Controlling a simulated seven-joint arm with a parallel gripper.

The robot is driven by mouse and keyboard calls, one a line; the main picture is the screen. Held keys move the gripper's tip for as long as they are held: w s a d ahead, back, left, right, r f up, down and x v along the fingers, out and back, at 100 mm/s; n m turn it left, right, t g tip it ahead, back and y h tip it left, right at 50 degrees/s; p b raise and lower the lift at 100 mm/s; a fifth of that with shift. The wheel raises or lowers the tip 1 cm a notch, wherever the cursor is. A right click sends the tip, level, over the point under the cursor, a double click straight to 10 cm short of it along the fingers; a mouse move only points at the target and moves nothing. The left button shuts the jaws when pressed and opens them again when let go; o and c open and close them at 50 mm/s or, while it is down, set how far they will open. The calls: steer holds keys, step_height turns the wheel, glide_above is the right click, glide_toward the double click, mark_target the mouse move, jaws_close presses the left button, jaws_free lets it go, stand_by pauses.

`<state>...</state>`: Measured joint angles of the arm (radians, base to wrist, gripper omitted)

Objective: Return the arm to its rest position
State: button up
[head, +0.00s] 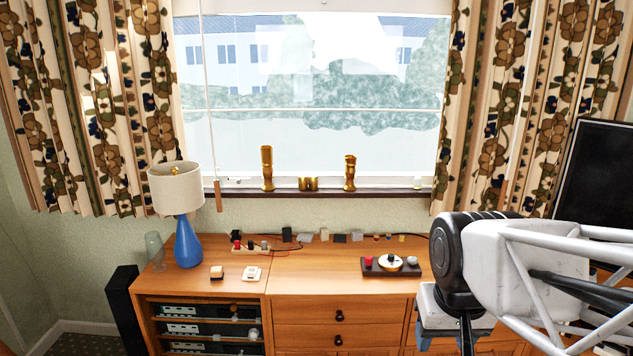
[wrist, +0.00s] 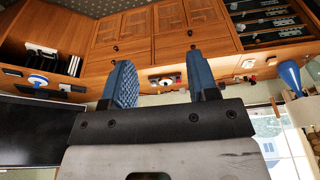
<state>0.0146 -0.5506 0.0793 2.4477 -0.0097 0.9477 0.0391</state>
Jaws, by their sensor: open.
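My gripper (wrist: 161,82) shows in the wrist view with its two blue ridged fingers spread apart and nothing between them. In the head view my arm fills the lower right, in front of the right part of the wooden sideboard (head: 318,283). The fingers are hardly visible there, at the lower edge. The wrist view is upside down and shows the sideboard (wrist: 140,55) beyond the fingers. I see no contact between the fingers and anything.
A blue lamp (head: 188,243), a glass (head: 154,250) and a dark board with a dial (head: 390,265) stand on the sideboard. Small blocks line its back. A dark screen (head: 594,185) is at right. Brass ornaments (head: 267,168) stand on the windowsill.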

steer(key=s, duration=0.1)
steer(key=s+f, duration=0.1)
steer(key=s, duration=0.1)
steer(key=s+f, duration=0.1)
steer(key=s, duration=0.1)
steer(key=shift+a+f, duration=0.1)
